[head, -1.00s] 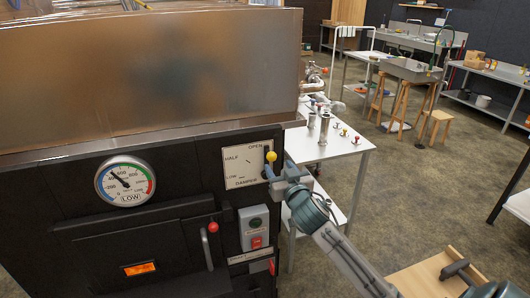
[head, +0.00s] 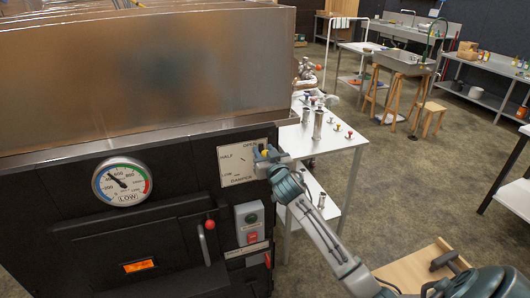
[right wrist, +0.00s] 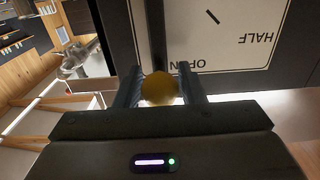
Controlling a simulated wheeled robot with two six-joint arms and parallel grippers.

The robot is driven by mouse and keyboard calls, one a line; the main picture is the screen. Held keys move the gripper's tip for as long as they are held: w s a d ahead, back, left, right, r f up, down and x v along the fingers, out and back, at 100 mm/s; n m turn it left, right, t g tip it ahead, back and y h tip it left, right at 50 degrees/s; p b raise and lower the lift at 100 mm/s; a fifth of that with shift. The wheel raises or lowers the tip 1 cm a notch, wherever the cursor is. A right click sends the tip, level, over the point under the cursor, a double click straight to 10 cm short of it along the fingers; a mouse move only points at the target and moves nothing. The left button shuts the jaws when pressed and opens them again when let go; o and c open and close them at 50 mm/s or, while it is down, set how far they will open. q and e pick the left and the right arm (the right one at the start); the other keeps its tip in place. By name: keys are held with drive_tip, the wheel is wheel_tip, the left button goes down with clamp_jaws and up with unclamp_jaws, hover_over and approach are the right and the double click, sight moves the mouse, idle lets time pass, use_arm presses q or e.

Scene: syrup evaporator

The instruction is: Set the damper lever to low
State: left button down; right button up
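The damper lever has a yellow knob (head: 264,153) and stands near the OPEN mark, at the upper right of the white damper plate (head: 232,171). The plate reads OPEN, HALF, LOW and DAMPER. My right gripper (head: 267,159) is at the knob. In the right wrist view, the yellow knob (right wrist: 159,88) sits between the two fingers of my right gripper (right wrist: 160,84), which look open, with little room on either side. The lever's dark shaft (right wrist: 156,35) runs up from the knob there. My left gripper is not in view.
The black evaporator front carries a round gauge (head: 122,182), a red-knobbed handle (head: 209,225) and a switch box (head: 250,222) below the plate. A white table (head: 318,143) with metal fittings stands just right of the lever. Open floor lies further right.

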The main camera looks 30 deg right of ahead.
clamp_jaws()
drive_tip(key=shift+a, duration=0.1)
